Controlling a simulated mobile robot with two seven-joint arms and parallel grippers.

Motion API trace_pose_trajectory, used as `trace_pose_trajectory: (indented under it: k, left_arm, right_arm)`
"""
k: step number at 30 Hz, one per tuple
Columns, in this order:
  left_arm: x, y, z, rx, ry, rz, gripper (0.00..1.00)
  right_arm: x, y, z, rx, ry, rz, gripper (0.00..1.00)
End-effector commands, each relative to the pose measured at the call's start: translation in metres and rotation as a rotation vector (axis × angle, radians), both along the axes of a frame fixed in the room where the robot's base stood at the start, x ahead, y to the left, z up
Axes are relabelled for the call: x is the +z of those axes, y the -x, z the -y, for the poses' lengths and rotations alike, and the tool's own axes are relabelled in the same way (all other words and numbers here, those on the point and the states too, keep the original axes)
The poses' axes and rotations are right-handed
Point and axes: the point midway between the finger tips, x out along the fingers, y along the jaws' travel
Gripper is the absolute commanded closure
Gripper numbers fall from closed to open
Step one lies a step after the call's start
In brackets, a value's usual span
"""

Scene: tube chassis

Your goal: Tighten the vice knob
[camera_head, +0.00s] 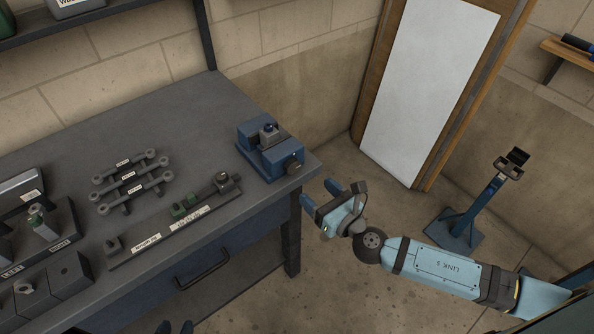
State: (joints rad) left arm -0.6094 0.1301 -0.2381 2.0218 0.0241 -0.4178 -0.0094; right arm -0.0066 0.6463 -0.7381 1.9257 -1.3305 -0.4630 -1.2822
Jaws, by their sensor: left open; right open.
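The blue vice (256,150) sits on the workbench at its right corner. A small grey part with a dark top (268,131) sits at its jaws. A dark round knob (293,163) shows on its front right end. My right gripper (320,194) is open and empty, beyond the bench edge, below and to the right of the vice and apart from it.
The workbench (150,85) holds several grey rods on a stand (130,182), a long gauge rail (175,222) and dark blocks at the left. A blue stand (480,205) is on the floor at right. The floor between is clear.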

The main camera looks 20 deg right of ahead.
Motion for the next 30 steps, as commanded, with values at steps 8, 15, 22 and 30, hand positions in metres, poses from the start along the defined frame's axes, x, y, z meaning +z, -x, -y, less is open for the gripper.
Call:
trace_pose_trajectory:
  k: [8, 15, 22, 30]
  left_arm:
    - [0.003, 0.002, -0.003, 0.0, -0.009, -0.002, 0.57]
    - [0.004, 0.002, -0.004, -0.001, -0.013, 0.006, 0.57]
    - [0.003, 0.002, -0.004, -0.001, -0.014, 0.005, 0.57]
    - [0.003, 0.002, -0.004, -0.002, -0.014, 0.002, 0.57]
  right_arm:
    - [0.002, -0.054, -0.02, 0.0, -0.002, 0.002, 0.31]
    - [0.0, -0.077, -0.028, -0.001, -0.003, -0.001, 0.31]
    - [-0.001, -0.08, -0.029, -0.001, -0.002, -0.002, 0.31]
    - [0.0, -0.08, -0.029, 0.0, -0.002, -0.002, 0.67]
